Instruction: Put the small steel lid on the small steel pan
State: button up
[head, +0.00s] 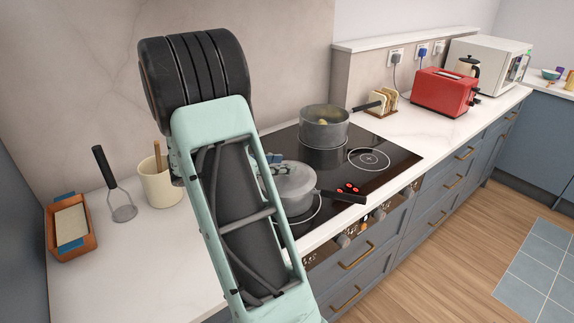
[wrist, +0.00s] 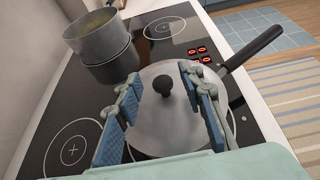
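The small steel pan (head: 296,204) stands on the front of the hob, its black handle (wrist: 250,48) pointing right. The small steel lid (wrist: 164,118), with a black knob (wrist: 163,86), covers the pan's top in the wrist view and looks level. Whether its rim is fully seated all round cannot be told, as the fingers hide parts of it. My gripper (wrist: 158,80) is open above the lid, one blue-padded finger on each side of the knob, with visible gaps to it. In the head view my arm partly hides the gripper (head: 271,166) and the pan's left side.
A larger open steel pan (head: 323,132) with food inside stands at the back of the black hob (head: 402,155). A toast rack (head: 382,103) and red toaster (head: 445,92) are to the right. A utensil pot (head: 160,184), masher (head: 115,187) and terracotta dish (head: 72,230) are at left.

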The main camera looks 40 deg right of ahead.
jog(key=v, duration=0.9)
jog(key=shift+a, duration=0.3)
